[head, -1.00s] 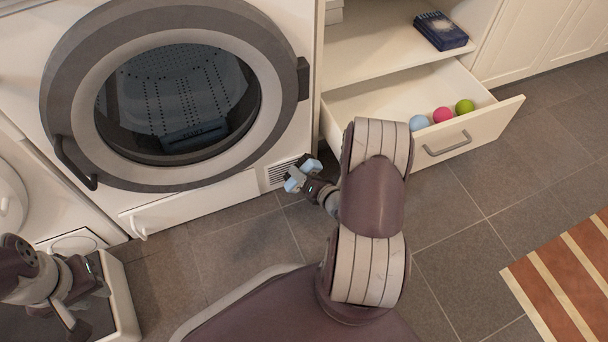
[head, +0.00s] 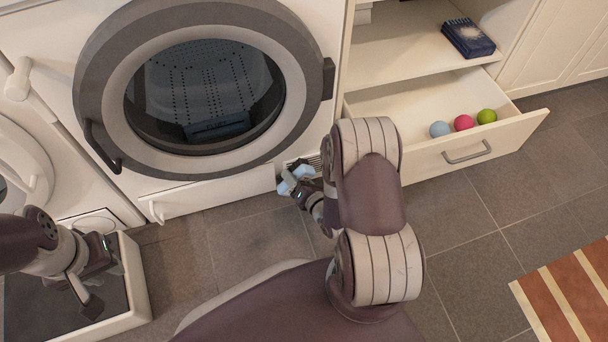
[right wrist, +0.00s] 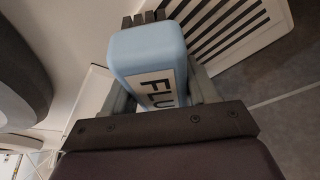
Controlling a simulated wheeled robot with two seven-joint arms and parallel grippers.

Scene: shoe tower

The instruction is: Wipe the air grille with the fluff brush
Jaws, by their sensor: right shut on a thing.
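The air grille (head: 309,161) is a small slotted vent low on the right of the washer front, partly hidden by my right arm. In the right wrist view the grille (right wrist: 228,28) shows dark slots in a white frame. My right gripper (head: 298,187) is shut on the fluff brush (head: 289,178), just left of the grille. The brush (right wrist: 150,55) is light blue with a label reading "FLU" and dark bristles at its far end. The bristles appear close to the grille's left end; contact cannot be told. My left gripper (head: 92,282) hangs over a tray; its jaw opening is unclear.
An open drawer (head: 475,150) with blue, pink and green balls juts out right of the washer. The tray (head: 136,290) stands at lower left. A striped rug (head: 570,295) lies at right.

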